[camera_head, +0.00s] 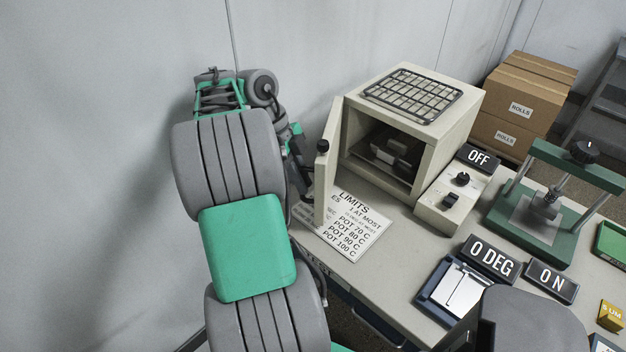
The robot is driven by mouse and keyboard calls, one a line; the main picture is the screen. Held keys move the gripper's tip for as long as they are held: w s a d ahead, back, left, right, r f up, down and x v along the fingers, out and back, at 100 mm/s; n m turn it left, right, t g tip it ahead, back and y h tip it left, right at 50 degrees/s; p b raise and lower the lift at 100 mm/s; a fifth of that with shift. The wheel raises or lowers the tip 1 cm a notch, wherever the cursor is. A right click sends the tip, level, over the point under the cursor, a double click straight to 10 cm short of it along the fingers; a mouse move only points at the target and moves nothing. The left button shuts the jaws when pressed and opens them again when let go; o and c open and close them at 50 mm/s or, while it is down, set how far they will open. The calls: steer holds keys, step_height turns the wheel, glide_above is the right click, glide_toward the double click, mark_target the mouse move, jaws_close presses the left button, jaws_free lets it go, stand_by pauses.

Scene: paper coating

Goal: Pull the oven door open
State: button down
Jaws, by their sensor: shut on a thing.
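The oven (440,126) is a beige box on the bench, with its front open and a dark inside showing some grey shapes. Its door (329,165) stands swung out to the left, well away from the opening. A black-ended handle (322,146) shows at the door's outer edge. My gripper (306,185) is at the left side of the door, shut on the door handle. The fingertips are small, dark and partly hidden by the door and my arm, so the exact contact does not show.
A wire rack (411,93) lies on the oven. A limits sheet (350,226) lies on the bench below the door. An OFF control box (452,203) stands right of the oven, then a green press (532,215). A scale (457,292) sits in front. Cartons (522,100) stand behind.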

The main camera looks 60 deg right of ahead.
steer(key=shift+w, duration=1.05)
steer(key=c, duration=1.5)
jaws_free()
steer(key=shift+o, duration=0.2)
steer(key=s+a+r+p, duration=0.5)
steer(key=s+a+r, duration=0.2)
steer(key=a+r, duration=0.5)
steer(key=shift+s+r+p, duration=0.2)
steer(key=shift+r+p, duration=0.2)
steer(key=shift+r, duration=0.1)
